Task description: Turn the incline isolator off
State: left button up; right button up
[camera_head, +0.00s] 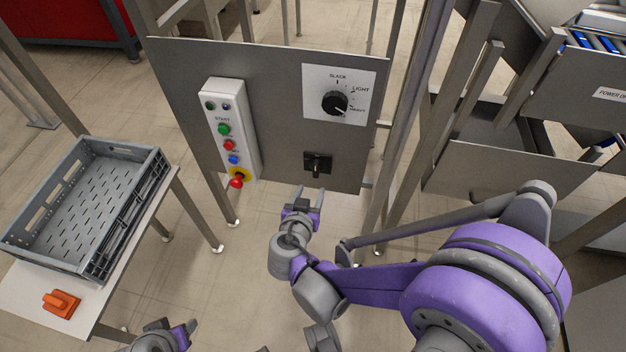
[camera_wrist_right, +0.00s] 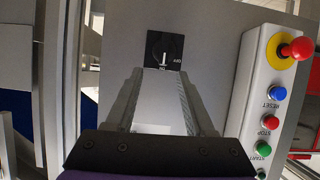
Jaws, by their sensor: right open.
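The isolator is a black square rotary switch (camera_head: 317,160) low on the right part of a grey panel (camera_head: 270,75). In the right wrist view, the switch (camera_wrist_right: 152,46) lies just beyond my fingertips; its handle stands upright in that picture, with a small label beside it that is hard to read. My right gripper (camera_head: 309,190) is open and empty, just below and in front of the switch. In the wrist view, its two fingers (camera_wrist_right: 162,78) point at the switch, apart from it. My left gripper (camera_head: 180,335) is partly cut off at the bottom edge.
A white button box (camera_head: 211,92) with a red knob (camera_head: 236,183) is left of the switch. A SLACK/LIGHT/HEAVY dial (camera_head: 335,103) is above it. A grey crate (camera_head: 130,160) and an orange object (camera_head: 62,304) are on a side table. Metal posts flank the panel.

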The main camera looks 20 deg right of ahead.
aim_at(315, 170)
jog(key=x, duration=0.3)
jog(key=b+x, duration=0.1)
jog(key=x, duration=0.3)
jog(key=b+x, duration=0.1)
jog(key=x, duration=0.3)
jog(key=shift+w+a, duration=0.3)
jog(key=shift+w, duration=0.1)
jog(key=shift+t, duration=0.3)
grip_shut()
